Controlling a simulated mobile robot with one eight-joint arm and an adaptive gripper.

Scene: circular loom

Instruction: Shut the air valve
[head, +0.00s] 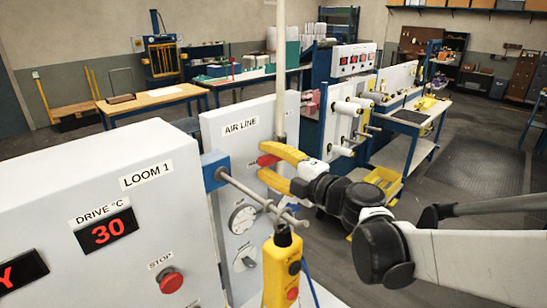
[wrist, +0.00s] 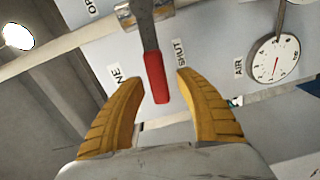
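The air valve has a grey lever with a red grip (wrist: 156,77) and a brass body (wrist: 140,10) on a pale pipe (wrist: 60,48). In the wrist view the lever lies roughly crosswise to the pipe, close beside the SHUT label (wrist: 179,52). A partly cut-off label (wrist: 90,8) is above left. My gripper (wrist: 159,76) is open, one yellow finger on each side of the red grip, with gaps on both sides. In the head view my gripper (head: 262,160) is at the AIR LINE panel (head: 230,110), and the red grip (head: 266,160) shows between its fingers.
An air gauge (head: 242,219) and a dial (head: 245,258) are on the panel below. A blue bracket (head: 213,170) with a metal rod and a yellow button pendant (head: 283,270) stand close in front of my gripper. The LOOM 1 panel (head: 110,215) fills the left.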

